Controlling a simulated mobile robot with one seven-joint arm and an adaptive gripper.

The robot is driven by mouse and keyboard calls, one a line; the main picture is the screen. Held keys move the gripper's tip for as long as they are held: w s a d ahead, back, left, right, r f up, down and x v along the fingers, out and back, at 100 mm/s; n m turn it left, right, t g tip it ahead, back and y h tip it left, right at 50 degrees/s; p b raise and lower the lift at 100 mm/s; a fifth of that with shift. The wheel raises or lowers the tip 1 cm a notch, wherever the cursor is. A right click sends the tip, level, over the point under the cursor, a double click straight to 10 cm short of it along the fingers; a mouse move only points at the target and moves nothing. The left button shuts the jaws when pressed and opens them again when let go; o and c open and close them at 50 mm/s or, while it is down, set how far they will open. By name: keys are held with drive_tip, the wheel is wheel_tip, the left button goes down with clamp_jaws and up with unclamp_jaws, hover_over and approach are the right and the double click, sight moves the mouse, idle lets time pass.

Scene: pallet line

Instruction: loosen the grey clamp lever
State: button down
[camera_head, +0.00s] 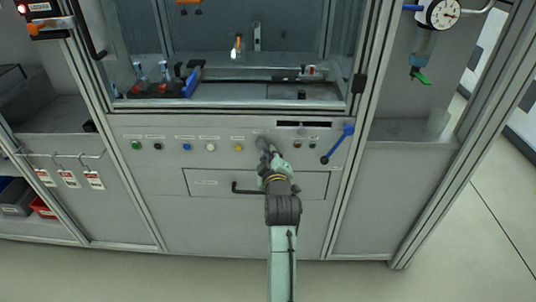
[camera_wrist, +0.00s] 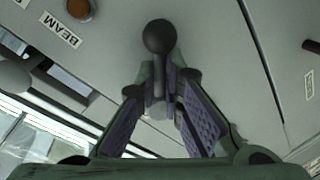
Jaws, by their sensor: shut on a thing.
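The grey clamp lever (camera_wrist: 158,60) shows in the wrist view as a dark shaft ending in a round ball knob (camera_wrist: 159,36). My gripper (camera_wrist: 166,92) has its purple-padded fingers shut on the shaft, below the knob. A pale round part shows lower between the fingers; the rest of the lever's base is hidden. My gripper and wrist hide most of the lever there.
A blue lever (camera_head: 338,144) is on the right. A drawer (camera_head: 212,185) with a black handle (camera_head: 250,189) is below. The wrist view shows a BEAM label (camera_wrist: 61,30).

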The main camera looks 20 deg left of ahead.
drive_tip(key=shift+d+n+h, duration=0.25)
drive_tip(key=shift+n+h, duration=0.05)
drive_tip(key=shift+n, duration=0.6)
drive_tip(key=shift+d+r, duration=0.1)
drive_tip(key=c, duration=1.7)
unclamp_jaws()
drive_tip(key=shift+r, duration=0.1)
drive_tip(key=v, duration=1.2)
drive_tip(key=shift+r, duration=0.1)
